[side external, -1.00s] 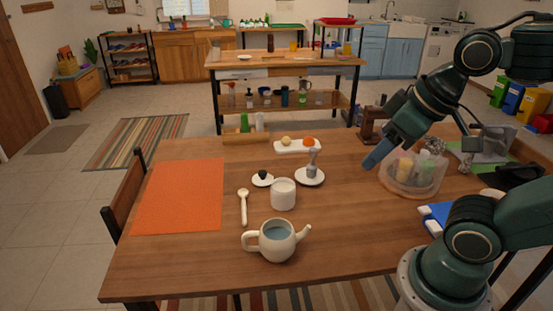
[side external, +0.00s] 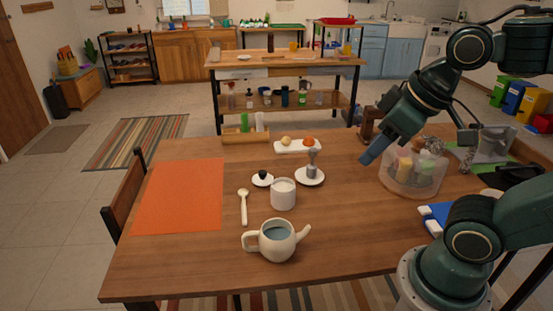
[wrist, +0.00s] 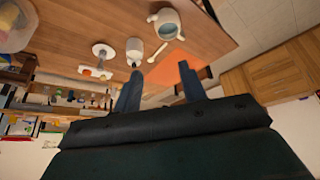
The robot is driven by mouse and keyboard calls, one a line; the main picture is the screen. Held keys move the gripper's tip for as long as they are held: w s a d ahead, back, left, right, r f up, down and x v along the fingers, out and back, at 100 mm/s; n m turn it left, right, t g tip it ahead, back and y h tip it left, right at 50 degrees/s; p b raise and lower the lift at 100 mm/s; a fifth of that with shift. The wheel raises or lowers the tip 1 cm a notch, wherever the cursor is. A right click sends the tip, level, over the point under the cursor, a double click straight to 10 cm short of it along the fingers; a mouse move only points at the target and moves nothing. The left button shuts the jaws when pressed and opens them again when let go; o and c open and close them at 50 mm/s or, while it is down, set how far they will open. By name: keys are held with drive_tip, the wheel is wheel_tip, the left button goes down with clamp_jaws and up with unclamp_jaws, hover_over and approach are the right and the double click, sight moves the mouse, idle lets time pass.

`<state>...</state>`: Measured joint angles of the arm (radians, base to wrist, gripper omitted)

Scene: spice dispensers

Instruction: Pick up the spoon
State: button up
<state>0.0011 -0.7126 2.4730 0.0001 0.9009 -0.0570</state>
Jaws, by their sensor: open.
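A cream spoon (side external: 243,207) lies flat on the wooden table, between the orange mat and the white jar. In the wrist view the spoon (wrist: 158,51) shows beyond my fingertips, close to the white jar. My gripper (side external: 371,153) is in the air over the right part of the table, near the clear bowl and well to the right of the spoon. In the wrist view its two blue fingers (wrist: 158,78) are apart with nothing between them.
A white jar (side external: 283,195) and a teapot (side external: 276,240) stand right of the spoon. A small dish with a black-knobbed lid (side external: 262,179) is behind it. The orange mat (side external: 180,196) lies to the left. A clear bowl (side external: 412,182) stands below my gripper's right side.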

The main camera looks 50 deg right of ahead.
drive_tip(key=w+d+f+n+g, duration=0.1)
drive_tip(key=w+f+n+g, duration=0.15)
drive_tip(key=w+n, duration=1.45)
drive_tip(key=w+d+f+n+g, duration=0.2)
drive_tip(key=w+f+n, duration=0.7)
drive_tip(key=w+f, duration=1.1)
drive_tip(key=shift+w+d+f+g, duration=0.15)
drive_tip(key=shift+w+g, duration=0.1)
drive_tip(key=shift+g, duration=0.3)
drive_tip(key=shift+f, duration=0.1)
hover_over(243, 208)
drive_tip(key=shift+f, duration=4.15)
